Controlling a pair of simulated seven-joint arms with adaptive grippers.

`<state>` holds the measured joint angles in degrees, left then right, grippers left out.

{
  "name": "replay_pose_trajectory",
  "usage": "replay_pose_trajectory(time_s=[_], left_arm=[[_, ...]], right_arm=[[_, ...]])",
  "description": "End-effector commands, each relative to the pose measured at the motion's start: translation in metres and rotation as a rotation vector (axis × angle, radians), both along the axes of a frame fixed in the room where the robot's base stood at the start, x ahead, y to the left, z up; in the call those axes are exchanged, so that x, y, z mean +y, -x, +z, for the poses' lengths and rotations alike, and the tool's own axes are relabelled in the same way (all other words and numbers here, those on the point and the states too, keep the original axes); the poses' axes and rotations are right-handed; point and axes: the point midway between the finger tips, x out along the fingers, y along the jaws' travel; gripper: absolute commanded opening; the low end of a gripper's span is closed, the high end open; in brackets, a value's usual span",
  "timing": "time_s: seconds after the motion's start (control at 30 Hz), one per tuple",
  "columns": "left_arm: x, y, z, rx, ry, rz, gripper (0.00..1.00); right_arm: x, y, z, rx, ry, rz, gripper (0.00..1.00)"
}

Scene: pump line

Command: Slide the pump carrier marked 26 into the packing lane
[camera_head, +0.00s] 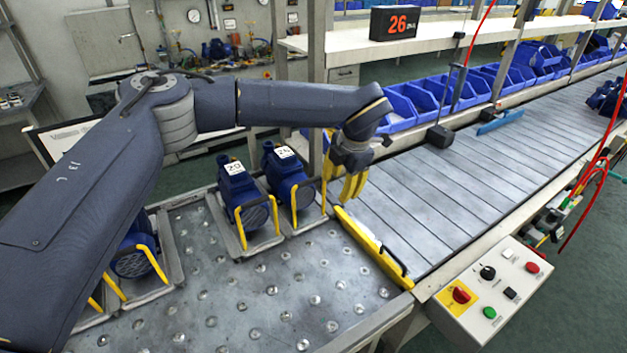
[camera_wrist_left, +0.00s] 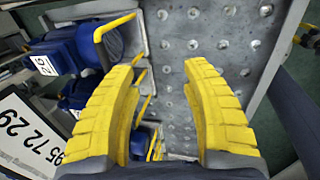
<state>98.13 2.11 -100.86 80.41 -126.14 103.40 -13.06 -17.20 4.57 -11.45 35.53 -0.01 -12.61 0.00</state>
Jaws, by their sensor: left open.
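The blue pump marked 26 (camera_head: 287,178) stands upright on its grey carrier (camera_head: 307,222) with a yellow handle at the back right of the ball-studded table. Its label also shows at the left of the left wrist view (camera_wrist_left: 45,65). My left gripper (camera_head: 353,188) is open and empty just right of this carrier's handle. In the wrist view its two yellow fingers (camera_wrist_left: 165,105) are spread apart, with the handle (camera_wrist_left: 112,28) outside them. The slatted lane (camera_head: 450,185) lies right of the table. A yellow bar (camera_head: 372,247) stands along the edge between them.
Another pump carrier (camera_head: 243,198) stands directly left of 26; more stand farther left, partly behind my arm. The ball table's front (camera_head: 250,310) is clear. A control box (camera_head: 490,290) is at front right. Blue bins (camera_head: 420,100) and a 26 display (camera_head: 395,23) are behind the lane.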

Motion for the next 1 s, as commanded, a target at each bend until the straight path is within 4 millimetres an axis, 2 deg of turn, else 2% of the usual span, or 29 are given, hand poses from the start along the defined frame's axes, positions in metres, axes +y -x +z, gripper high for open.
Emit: replay_pose_trajectory(time_s=[0.77,0.8,1.0], left_arm=[[0.067,-0.111,-0.001,0.001,0.0,0.003,0.47],[0.065,-0.108,-0.011,0.005,0.0,-0.002,0.47],[0.062,-0.103,-0.04,0.003,0.0,-0.001,0.47]], right_arm=[[0.0,0.0,0.0,0.0,0.0,0.0,0.39],[0.0,0.0,0.0,0.0,0.0,0.0,0.39],[0.0,0.0,0.0,0.0,0.0,0.0,0.39]])
